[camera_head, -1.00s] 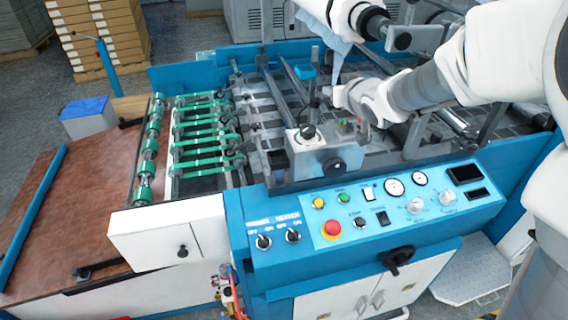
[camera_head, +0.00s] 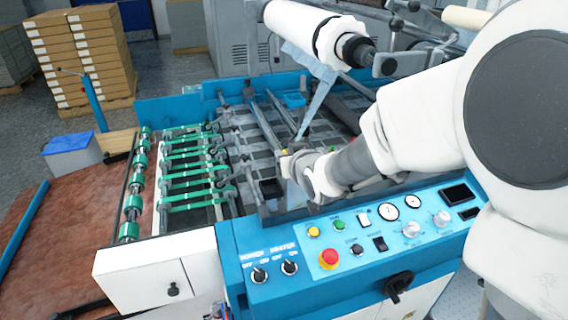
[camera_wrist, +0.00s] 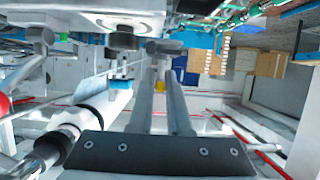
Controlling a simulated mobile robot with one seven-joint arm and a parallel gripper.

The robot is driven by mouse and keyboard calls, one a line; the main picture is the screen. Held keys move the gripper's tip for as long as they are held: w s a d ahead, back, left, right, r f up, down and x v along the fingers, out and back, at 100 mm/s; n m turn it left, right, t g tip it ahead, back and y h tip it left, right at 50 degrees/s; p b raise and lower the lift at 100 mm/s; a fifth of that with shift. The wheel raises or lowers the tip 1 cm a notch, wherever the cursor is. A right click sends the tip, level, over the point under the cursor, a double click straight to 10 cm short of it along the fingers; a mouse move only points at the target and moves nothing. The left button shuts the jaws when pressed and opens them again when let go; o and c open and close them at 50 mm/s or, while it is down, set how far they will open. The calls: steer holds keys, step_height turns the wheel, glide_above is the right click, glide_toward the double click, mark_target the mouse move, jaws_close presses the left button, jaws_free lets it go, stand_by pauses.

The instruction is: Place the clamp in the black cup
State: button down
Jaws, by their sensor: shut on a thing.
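My gripper (camera_head: 292,163) hangs over the machine bed, just behind the control panel. In the wrist view, its two grey fingers (camera_wrist: 160,68) are close together, shut on the clamp. Only a small yellow part (camera_wrist: 160,87) that seems to be the clamp shows between them; the rest is hidden or too small to make out. The black cup seems to be the dark, square, open holder (camera_head: 270,188) on the bed, just left of and below my gripper in the head view. My gripper is apart from it.
A small blue tray (camera_head: 293,100) sits farther back on the bed. Green rollers (camera_head: 195,170) lie to the left. The control panel (camera_head: 350,235) with its knobs is in front. A large white roll (camera_head: 305,30) stands above the bed at the back.

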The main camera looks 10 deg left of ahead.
steer(key=a, duration=0.1)
steer(key=a+f, duration=0.2)
steer(key=shift+s+a+f, duration=0.1)
steer(key=shift+s+a, duration=0.2)
steer(key=shift+s, duration=0.1)
steer(key=shift+f+p, duration=0.3)
steer(key=shift+f, duration=1.65)
steer(key=shift+f, duration=0.2)
steer(key=c, duration=0.9)
jaws_free()
steer(key=shift+o, duration=0.2)
steer(key=shift+r, duration=0.15)
